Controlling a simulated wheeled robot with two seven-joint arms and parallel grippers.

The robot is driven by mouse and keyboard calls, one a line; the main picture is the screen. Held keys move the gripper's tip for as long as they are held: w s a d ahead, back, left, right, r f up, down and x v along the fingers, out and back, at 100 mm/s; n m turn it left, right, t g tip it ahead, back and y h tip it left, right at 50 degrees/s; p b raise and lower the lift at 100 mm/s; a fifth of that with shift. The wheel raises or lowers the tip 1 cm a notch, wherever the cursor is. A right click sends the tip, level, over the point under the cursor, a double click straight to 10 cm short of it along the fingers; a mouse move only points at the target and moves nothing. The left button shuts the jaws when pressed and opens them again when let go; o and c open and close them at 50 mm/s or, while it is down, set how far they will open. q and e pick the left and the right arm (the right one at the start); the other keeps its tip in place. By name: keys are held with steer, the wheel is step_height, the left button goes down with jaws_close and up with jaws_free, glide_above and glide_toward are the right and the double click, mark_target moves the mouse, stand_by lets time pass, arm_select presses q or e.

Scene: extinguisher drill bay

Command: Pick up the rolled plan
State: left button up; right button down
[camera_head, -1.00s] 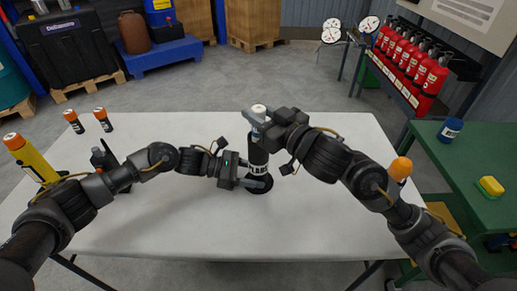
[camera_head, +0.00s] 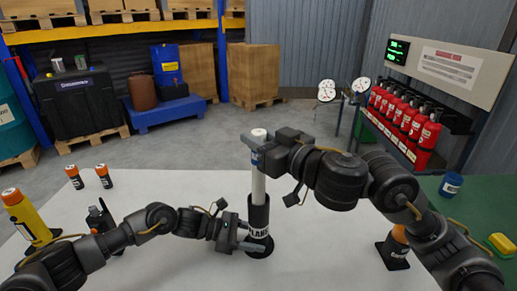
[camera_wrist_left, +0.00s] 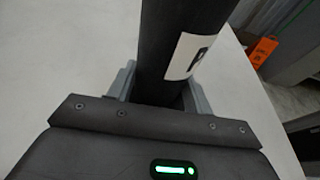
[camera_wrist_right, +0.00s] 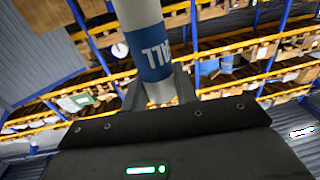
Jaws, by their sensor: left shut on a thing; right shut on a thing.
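The rolled plan (camera_head: 259,186) is a white roll with a blue label band. It stands upright, its lower end hidden inside a black tube holder (camera_head: 259,214) with a white label and a round foot on the table. My right gripper (camera_head: 257,150) is shut on the plan near its top. The plan and its blue band also show between the fingers in the right wrist view (camera_wrist_right: 148,50). My left gripper (camera_head: 250,236) is shut on the lower part of the black holder, which fills the upper middle of the left wrist view (camera_wrist_left: 178,50).
The white table (camera_head: 180,265) is clear around the holder. At its left stand a yellow torch-like item (camera_head: 30,218), a black radio-like item (camera_head: 100,216) and two orange-capped cylinders. An orange-topped item (camera_head: 394,250) stands at right, near a green bench (camera_head: 460,205).

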mark_target(254, 210)
arm_select(q)
steer(key=shift+r, duration=0.1)
arm_select(e)
steer(key=shift+r, duration=0.15)
